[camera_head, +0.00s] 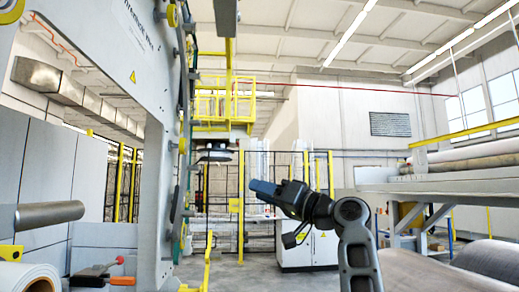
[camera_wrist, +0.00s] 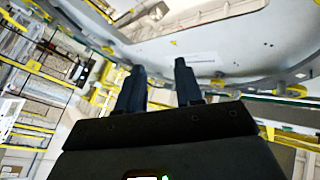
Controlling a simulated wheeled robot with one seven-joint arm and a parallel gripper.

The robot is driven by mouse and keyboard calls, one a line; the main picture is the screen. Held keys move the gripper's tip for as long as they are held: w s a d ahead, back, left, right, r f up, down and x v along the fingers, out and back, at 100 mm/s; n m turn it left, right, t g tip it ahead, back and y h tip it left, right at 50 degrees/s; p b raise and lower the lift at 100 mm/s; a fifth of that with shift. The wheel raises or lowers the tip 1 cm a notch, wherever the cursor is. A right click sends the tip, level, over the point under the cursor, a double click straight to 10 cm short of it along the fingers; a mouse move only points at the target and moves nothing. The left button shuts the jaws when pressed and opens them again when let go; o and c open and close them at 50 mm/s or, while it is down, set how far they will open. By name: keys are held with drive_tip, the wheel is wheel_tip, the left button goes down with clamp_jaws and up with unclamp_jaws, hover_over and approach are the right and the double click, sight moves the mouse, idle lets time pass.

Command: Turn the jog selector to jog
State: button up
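I cannot make out the jog selector in either view. My gripper (camera_head: 258,188) is in mid-air near the middle of the head view, pointing left toward the large grey machine frame (camera_head: 150,195). In the wrist view my gripper (camera_wrist: 160,68) shows two dark fingers with a clear gap between them and nothing in the gap. The machine frame (camera_wrist: 225,60) also shows beyond the fingers in the wrist view, with yellow rollers along its edge. A white cabinet (camera_head: 296,256) stands on the floor behind my arm, partly hidden by it.
A yellow platform (camera_head: 222,105) hangs behind. Racks with large rolls (camera_head: 460,162) stand at right. The air around my gripper looks clear.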

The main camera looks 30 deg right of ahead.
drive_tip(key=s+a+r+n+g+y+p, duration=0.1)
drive_tip(key=s+r+n+g+y, duration=0.2)
drive_tip(key=r, duration=0.9)
drive_tip(key=s+r+n+y, duration=0.4)
drive_tip(key=r, duration=0.8)
drive_tip(key=s+a+r+n+g+y+p, duration=0.1)
drive_tip(key=s+r+n+g+y, duration=0.15)
drive_tip(key=s+r, duration=0.45)
drive_tip(key=s+a+r+n+g+y, duration=0.15)
drive_tip(key=s+r+n+g, duration=0.3)
drive_tip(key=r, duration=0.45)
drive_tip(key=p+x, duration=0.2)
drive_tip(key=x, duration=0.5)
drive_tip(key=shift+a+r+p, duration=0.15)
drive_tip(key=shift+a+p, duration=0.05)
drive_tip(key=shift+p, duration=0.1)
drive_tip(key=shift+s, duration=0.1)
clamp_jaws()
